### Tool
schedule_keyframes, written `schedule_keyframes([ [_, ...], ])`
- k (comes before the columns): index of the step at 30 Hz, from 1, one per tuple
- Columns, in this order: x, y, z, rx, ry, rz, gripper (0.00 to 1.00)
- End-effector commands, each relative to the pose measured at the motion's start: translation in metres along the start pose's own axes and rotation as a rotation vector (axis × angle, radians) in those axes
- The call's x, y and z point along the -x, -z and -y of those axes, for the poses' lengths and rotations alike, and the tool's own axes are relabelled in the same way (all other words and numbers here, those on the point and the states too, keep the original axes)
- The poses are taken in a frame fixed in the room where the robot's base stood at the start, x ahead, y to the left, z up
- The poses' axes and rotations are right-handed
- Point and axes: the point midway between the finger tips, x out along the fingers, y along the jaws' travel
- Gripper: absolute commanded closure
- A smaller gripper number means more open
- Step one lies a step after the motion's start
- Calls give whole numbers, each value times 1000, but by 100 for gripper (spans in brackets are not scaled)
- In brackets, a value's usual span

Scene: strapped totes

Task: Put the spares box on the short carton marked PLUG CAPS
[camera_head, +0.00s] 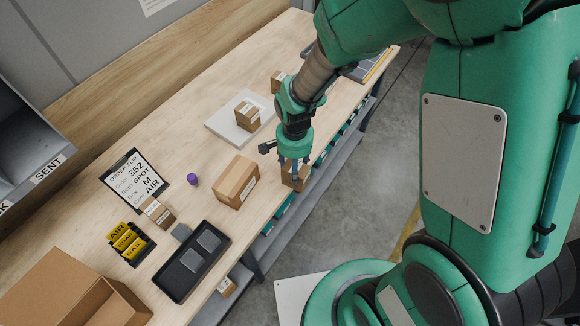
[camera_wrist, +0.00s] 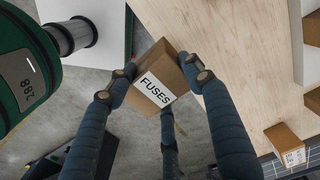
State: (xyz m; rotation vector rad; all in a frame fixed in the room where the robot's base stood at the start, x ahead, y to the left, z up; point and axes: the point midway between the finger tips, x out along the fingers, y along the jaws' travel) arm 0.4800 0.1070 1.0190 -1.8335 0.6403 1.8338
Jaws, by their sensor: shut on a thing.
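My gripper (camera_head: 294,174) is at the front edge of the bench. Its fingers are shut around a small brown carton (camera_head: 299,183). In the wrist view this carton (camera_wrist: 158,72) carries a white label reading FUSES, and my gripper (camera_wrist: 158,80) has dark fingers on its sides. Grey floor shows beside and below the carton there. No label reading SPARES or PLUG CAPS is legible in either view. A larger brown carton (camera_head: 231,180) with a white label sits on the bench left of my gripper. A small carton (camera_head: 247,116) sits on a white pad (camera_head: 225,123).
Another small carton (camera_head: 277,81) stands farther along the bench. To the left are an order slip board (camera_head: 135,178), a purple item (camera_head: 192,179), a small labelled carton (camera_head: 158,213), a black tray (camera_head: 181,283), yellow cards (camera_head: 128,239) and an open box (camera_head: 60,290). Bare wood lies between.

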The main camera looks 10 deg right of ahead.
Motion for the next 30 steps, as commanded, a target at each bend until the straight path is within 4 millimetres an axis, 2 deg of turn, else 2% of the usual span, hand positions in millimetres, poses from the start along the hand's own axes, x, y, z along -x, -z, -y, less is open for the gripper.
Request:
schedule_keyframes([
  [8,3,-3,1,-2,1,0,80],
  [14,18,-20,7,-10,1,-1,80],
  [20,43,-54,16,-31,2,-1,80],
  [30,88,-121,25,-79,2,-1,80],
])
